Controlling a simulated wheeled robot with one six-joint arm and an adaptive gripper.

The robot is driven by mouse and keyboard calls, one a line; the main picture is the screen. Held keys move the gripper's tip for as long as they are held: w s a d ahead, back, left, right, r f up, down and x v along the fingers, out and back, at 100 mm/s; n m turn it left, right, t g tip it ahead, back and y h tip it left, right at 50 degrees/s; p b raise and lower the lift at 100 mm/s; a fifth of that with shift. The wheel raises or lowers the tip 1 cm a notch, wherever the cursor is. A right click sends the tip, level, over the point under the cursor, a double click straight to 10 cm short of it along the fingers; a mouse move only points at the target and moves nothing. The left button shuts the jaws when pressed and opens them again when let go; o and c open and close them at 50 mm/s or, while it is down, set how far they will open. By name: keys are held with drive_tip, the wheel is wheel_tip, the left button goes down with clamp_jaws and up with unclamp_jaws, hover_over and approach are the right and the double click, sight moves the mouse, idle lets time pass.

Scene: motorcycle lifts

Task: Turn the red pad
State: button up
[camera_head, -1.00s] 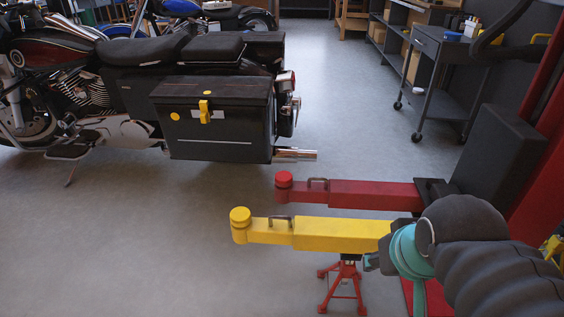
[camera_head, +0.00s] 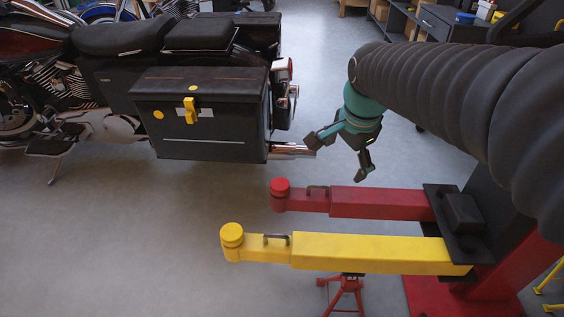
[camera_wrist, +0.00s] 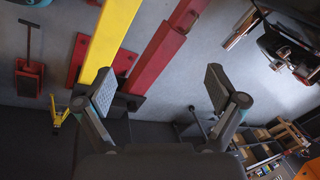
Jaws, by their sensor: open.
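The red pad (camera_head: 280,187) is a round cap on the free end of the red lift arm (camera_head: 375,203). The yellow lift arm (camera_head: 370,252), with its own yellow pad (camera_head: 232,236), lies in front of it. My gripper (camera_head: 337,158) is open and empty, above and to the right of the red pad, apart from it. In the wrist view my gripper (camera_wrist: 160,92) has its fingers spread. The red arm (camera_wrist: 155,55) and yellow arm (camera_wrist: 108,38) run between and beyond them there; I cannot make out the red pad in that view.
A parked motorcycle with a black side case (camera_head: 200,115) stands at the left; its exhaust pipe (camera_head: 292,149) is near my gripper. A red jack stand (camera_head: 347,295) stands beneath the yellow arm. The floor left of the pads is clear.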

drive_tip(key=w+a+f+m+g, duration=0.1)
drive_tip(key=w+a+f+m, duration=0.1)
drive_tip(key=w+m, duration=0.15)
drive_tip(key=w+a+f+m+p, duration=0.1)
drive_tip(key=w+a+f+m, duration=0.15)
drive_tip(key=w, duration=0.25)
drive_tip(key=w+a+f+m+g, duration=0.1)
drive_tip(key=w+a+m, duration=0.2)
drive_tip(key=w, duration=0.2)
drive_tip(key=m+g+p, duration=0.1)
drive_tip(key=m, duration=0.6)
approach(280, 184)
wheel_tip(280, 184, down, 10)
drive_tip(key=shift+w+a+r, duration=0.1)
drive_tip(key=shift+w+a, duration=0.05)
drive_tip(key=shift+w, duration=0.05)
drive_tip(key=c, duration=1.2)
